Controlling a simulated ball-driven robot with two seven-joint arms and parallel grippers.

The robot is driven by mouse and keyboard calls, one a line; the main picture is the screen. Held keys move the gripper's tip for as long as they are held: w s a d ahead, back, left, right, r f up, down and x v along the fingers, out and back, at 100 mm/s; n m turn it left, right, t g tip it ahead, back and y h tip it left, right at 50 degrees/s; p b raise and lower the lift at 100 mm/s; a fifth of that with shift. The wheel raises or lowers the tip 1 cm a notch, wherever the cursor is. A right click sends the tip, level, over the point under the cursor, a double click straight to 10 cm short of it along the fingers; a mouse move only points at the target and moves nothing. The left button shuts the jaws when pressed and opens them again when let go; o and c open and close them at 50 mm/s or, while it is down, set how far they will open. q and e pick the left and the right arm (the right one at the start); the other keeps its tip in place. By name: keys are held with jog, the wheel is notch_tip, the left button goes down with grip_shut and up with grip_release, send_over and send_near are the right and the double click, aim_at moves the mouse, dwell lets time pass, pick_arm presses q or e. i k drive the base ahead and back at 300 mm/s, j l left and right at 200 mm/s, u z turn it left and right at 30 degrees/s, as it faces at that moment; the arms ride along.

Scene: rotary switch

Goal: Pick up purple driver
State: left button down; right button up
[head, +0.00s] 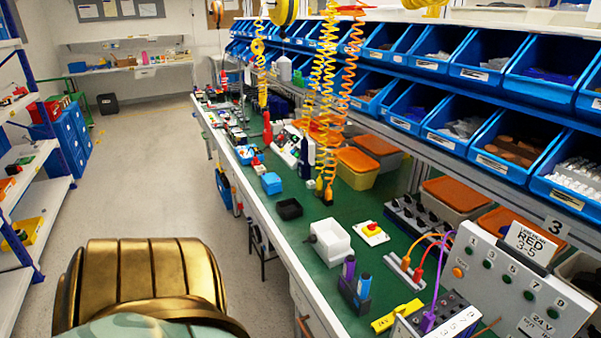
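A driver with a purple handle (348,267) stands upright in a small dark holder on the green bench top, near the bottom middle of the head view. A blue-handled driver (363,284) stands right beside it in the same holder. The lower part of the purple driver is hidden by the holder. Neither of my grippers is in view. A gold, ribbed part, which looks like my own body, fills the bottom left.
A white box (331,241) and a small black tray (289,209) lie behind the drivers. A yellow block (397,316), a panel with cables (530,275) and a red-button box (371,233) are to the right. Blue bins line the rack above. The floor at left is clear.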

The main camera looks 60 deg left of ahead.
aim_at(351, 261)
jog(key=u, duration=1.55)
jog(key=i+j+z, duration=0.15)
jog(key=j, duration=0.2)
